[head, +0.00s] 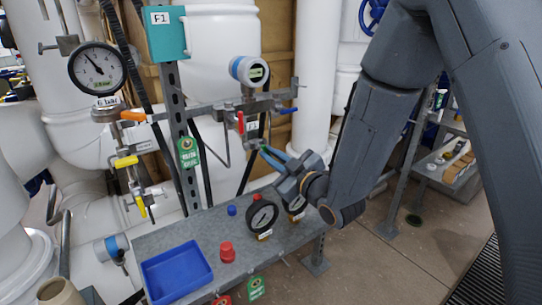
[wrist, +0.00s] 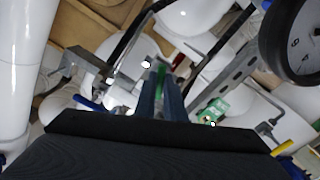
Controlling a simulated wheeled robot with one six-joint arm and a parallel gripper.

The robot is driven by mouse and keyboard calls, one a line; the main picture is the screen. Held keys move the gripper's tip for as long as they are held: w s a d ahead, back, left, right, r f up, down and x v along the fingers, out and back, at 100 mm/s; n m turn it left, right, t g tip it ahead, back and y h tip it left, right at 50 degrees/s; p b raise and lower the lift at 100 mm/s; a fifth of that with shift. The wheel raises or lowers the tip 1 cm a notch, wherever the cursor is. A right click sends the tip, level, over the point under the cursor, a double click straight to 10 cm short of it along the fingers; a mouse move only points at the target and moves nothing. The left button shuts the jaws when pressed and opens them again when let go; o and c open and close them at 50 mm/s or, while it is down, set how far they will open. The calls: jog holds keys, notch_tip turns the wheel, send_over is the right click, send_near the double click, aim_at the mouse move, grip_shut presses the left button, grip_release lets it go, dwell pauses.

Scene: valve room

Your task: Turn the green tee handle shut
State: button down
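The green tee handle (wrist: 161,74) shows in the wrist view as a narrow green piece between the tips of my gripper's fingers. My gripper (wrist: 161,92) points at it, with one blue-grey finger on each side. I cannot tell whether the fingers touch it or stand a little apart. In the head view my gripper (head: 265,152) reaches in from the right to the lower end of the pipework. There the handle is mostly hidden by the fingers, with only a hint of green at their tips.
Nearby on the pipework are a red handle (head: 240,122), a blue handle (head: 288,110) and an orange handle (head: 132,115). A round gauge (head: 97,67) hangs at upper left. Below, a grey bench holds a blue tray (head: 177,274), a red knob (head: 227,251) and a loose gauge (head: 262,216).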

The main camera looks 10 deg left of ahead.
jog(key=m, duration=0.5)
jog(key=shift+m, duration=0.3)
jog(key=c, duration=1.8)
grip_release()
jog(key=shift+c, duration=0.2)
jog(key=b+v, duration=0.2)
jog(key=v, duration=0.5)
jog(key=shift+s+d, duration=0.25)
jog(key=shift+d, duration=0.05)
